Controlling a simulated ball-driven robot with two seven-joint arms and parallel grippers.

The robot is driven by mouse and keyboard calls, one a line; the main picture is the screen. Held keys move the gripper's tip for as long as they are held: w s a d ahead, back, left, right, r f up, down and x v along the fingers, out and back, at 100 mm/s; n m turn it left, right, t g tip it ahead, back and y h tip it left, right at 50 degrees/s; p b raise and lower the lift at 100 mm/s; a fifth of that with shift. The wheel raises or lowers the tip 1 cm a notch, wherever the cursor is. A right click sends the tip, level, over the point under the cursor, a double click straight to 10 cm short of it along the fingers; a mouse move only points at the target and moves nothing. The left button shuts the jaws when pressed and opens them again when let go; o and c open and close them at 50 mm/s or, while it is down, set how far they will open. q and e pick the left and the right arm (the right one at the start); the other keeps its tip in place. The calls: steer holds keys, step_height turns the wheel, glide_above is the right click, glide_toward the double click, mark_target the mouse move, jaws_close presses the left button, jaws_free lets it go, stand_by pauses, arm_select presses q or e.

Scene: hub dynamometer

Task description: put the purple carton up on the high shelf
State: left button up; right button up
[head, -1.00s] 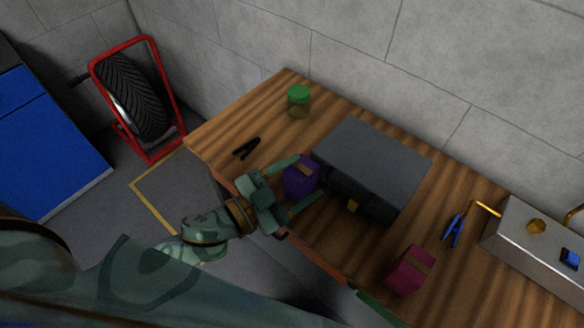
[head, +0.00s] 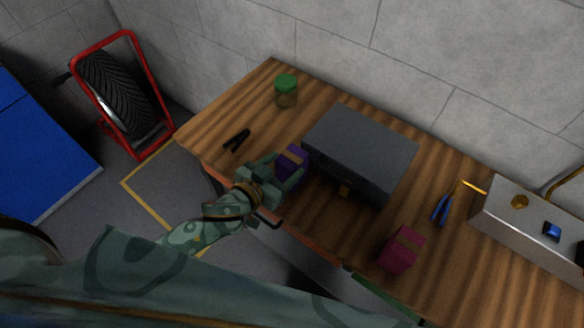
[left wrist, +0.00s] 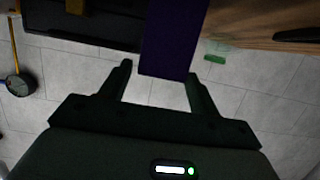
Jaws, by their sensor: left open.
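The purple carton (head: 291,160) stands on the wooden workbench, against the left end of the grey toolbox. A tan band crosses its top. My left gripper (head: 287,170) is open at the carton's near side, its fingers pointing at it. In the left wrist view the carton (left wrist: 172,40) fills the space ahead of the fingertips (left wrist: 158,72), its lower edge close to the right finger. I cannot tell whether the fingers touch it. No high shelf shows in either view. My right gripper is out of view.
The grey toolbox (head: 361,150) blocks the carton's right side. A green-lidded jar (head: 286,92), a black clamp (head: 237,140), a magenta carton (head: 401,250), blue pliers (head: 441,209) and a metal box (head: 530,230) also occupy the workbench (head: 225,115). The bench's left end is mostly clear.

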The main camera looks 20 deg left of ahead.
mark_target(289, 161)
arm_select(q)
steer(key=x, duration=0.4)
steer(key=shift+w, duration=0.25)
steer(key=shift+s+r, duration=0.1)
steer(key=c, duration=1.2)
